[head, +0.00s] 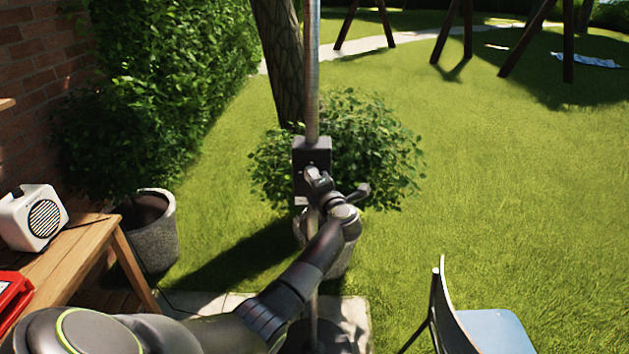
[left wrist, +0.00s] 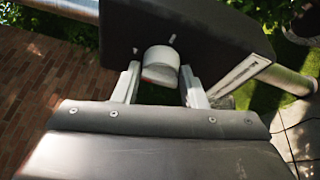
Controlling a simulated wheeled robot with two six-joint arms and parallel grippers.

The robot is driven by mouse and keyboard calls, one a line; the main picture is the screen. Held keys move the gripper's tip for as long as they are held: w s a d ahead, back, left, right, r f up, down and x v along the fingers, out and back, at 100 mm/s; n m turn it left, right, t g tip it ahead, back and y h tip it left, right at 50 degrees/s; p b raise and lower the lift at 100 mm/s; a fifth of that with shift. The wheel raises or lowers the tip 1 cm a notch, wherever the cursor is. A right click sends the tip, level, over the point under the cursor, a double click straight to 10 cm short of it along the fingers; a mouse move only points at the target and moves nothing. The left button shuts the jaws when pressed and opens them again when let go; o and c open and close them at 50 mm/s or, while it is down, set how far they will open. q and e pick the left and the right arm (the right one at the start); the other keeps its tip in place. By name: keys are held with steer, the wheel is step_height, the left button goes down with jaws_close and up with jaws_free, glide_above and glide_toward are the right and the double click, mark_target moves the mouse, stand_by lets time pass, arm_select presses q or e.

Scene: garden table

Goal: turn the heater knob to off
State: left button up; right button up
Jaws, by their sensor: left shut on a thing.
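The heater's dark control box (head: 312,152) is fixed to an upright metal pole. It also shows in the left wrist view (left wrist: 215,35), with a pale round heater knob (left wrist: 160,64) on its face and small light marks around the knob. My left gripper (head: 314,174) reaches to the front of the box. In the left wrist view its two fingers (left wrist: 158,85) stand on either side of the knob, shut on it. My right gripper is not in view.
The metal pole (head: 312,70) rises behind the box, with a potted bush (head: 375,145) behind it. A wooden table (head: 75,250) with a white radio (head: 35,218) stands at left. A blue chair (head: 490,332) stands at lower right. Open lawn lies to the right.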

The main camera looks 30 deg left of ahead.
arm_select(q)
steer(key=o, duration=1)
steer(key=shift+f, duration=0.15)
steer(key=shift+c, duration=0.2)
steer(key=b+v, duration=0.4)
steer(key=v, duration=1.3)
steer(key=shift+d, duration=0.2)
steer(key=shift+f, duration=0.1)
